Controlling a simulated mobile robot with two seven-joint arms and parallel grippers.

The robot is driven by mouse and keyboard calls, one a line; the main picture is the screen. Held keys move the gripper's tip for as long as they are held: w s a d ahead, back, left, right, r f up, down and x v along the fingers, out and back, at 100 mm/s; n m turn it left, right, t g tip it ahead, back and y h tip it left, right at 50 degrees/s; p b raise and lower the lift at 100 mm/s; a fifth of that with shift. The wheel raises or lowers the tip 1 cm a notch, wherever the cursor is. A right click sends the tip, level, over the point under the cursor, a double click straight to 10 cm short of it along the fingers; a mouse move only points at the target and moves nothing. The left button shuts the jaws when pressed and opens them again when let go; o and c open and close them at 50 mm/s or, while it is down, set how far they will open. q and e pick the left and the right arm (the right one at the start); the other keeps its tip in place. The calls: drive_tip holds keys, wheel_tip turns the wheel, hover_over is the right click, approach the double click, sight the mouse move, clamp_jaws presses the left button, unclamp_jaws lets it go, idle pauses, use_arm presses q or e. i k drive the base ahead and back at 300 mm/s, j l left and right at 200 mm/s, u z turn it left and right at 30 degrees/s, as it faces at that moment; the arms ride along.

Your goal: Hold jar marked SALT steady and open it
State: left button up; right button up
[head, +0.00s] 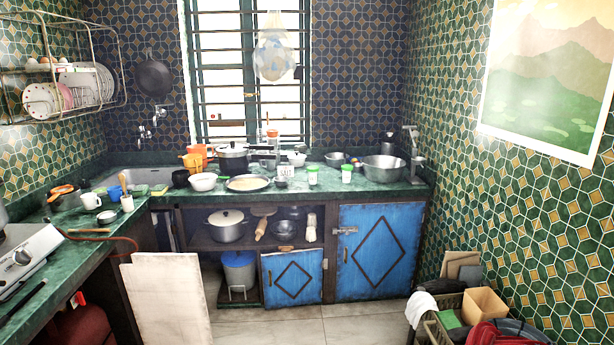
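A small jar with a white label (285,171) stands on the far green counter, right of the flat pan. Its lettering is tiny but looks like SALT. Two white jars with green lids stand to its right, one at the middle (312,175) and one farther right (346,173). Any marking on these two is too small to read. All three stand upright and apart. Neither of my grippers is in view.
A large metal bowl (384,168) stands to the right. A pale board (166,300) leans below. The floor (330,325) ahead is clear.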

sight(312, 178)
drive_tip(key=i+j+z, duration=0.15)
drive_tip(key=i, duration=0.3)
drive_tip(key=i+j+z, duration=0.2)
drive_tip(key=i, duration=0.3)
drive_tip(key=i+j+z, duration=0.15)
drive_tip(key=i+j, duration=0.25)
